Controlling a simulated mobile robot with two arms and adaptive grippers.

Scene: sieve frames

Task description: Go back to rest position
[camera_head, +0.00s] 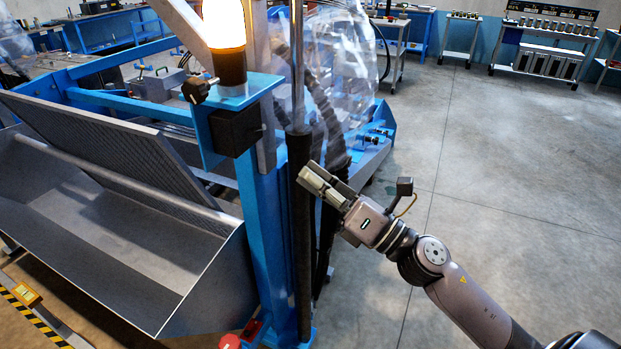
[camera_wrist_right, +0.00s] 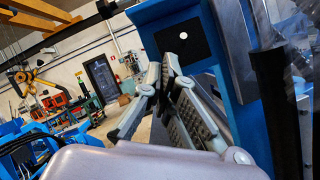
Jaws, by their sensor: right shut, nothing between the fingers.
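My right gripper (camera_head: 314,178) is shut and empty. In the head view it stands in front of the black sleeve (camera_head: 299,240) of an upright post, at the right side of the blue machine frame (camera_head: 262,215); I cannot tell whether it touches. My right arm reaches to it from the lower right. In the right wrist view the closed fingers (camera_wrist_right: 170,75) point up in front of a blue bracket (camera_wrist_right: 160,12) with a black block (camera_wrist_right: 182,42). My left gripper does not show in either view.
A grey metal trough (camera_head: 110,240) with a perforated panel (camera_head: 105,140) lies left of the blue frame. A lit lamp (camera_head: 224,25) stands on the frame. Clear plastic sheeting (camera_head: 340,65) hangs behind the post. The concrete floor (camera_head: 500,150) to the right is open, with carts at the back.

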